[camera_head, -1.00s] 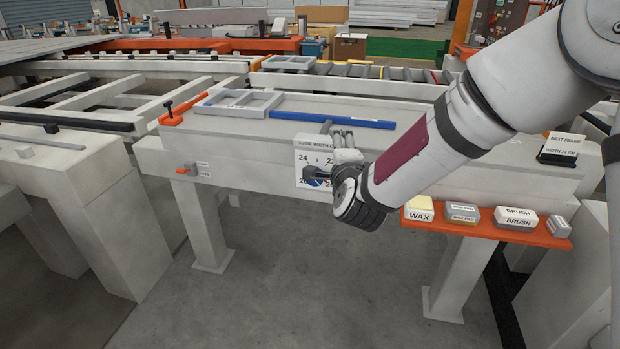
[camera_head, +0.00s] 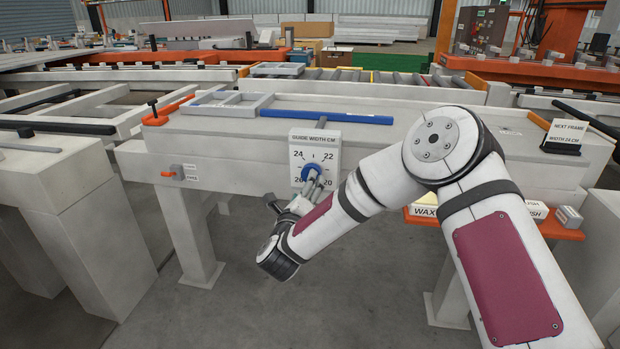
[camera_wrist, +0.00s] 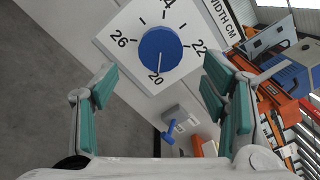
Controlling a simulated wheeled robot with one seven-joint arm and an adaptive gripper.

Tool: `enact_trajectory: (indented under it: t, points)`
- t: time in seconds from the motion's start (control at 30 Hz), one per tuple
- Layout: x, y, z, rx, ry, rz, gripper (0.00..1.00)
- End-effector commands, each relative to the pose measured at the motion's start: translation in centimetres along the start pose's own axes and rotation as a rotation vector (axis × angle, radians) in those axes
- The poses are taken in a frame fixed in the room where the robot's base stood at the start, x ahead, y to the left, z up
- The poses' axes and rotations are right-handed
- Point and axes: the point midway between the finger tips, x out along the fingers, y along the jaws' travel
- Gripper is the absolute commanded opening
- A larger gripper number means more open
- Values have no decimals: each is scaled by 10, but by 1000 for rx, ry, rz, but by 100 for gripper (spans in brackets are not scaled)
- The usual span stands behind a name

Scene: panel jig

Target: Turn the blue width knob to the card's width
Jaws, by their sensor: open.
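The blue width knob (camera_head: 312,172) sits on a white dial plate (camera_head: 328,140) on the front of the bench. The card (camera_head: 563,137) at the right reads "NEXT FRAME, WIDTH 24 CM". My gripper (camera_head: 314,187) is at the lower part of the dial, partly overlapping the knob. In the wrist view my gripper (camera_wrist: 160,82) is open, its teal pads spread wide, with the knob ahead between them and nothing held.
A blue bar (camera_head: 327,117) and a grey frame (camera_head: 235,105) lie on the bench top. An orange shelf (camera_head: 535,228) with wax and brush blocks is to the right, partly behind my arm. A small lever (camera_head: 172,172) is on the bench front at left.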

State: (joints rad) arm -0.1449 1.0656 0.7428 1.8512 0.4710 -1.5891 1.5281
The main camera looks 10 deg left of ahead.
Motion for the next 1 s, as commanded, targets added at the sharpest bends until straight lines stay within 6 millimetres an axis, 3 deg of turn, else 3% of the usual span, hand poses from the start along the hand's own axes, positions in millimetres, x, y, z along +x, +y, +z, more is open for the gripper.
enact_trajectory:
  t: [0.2, 0.4, 0.6, 0.87, 1.0]
  points:
    - [44, 1, -2, 1, 1, -3, 67]
    - [72, 1, -1, 0, 0, -1, 67]
    - [84, 0, 0, -1, 0, 1, 67]
    - [85, 0, 0, -1, -1, 1, 67]
    - [85, 0, 0, -1, -1, 1, 40]
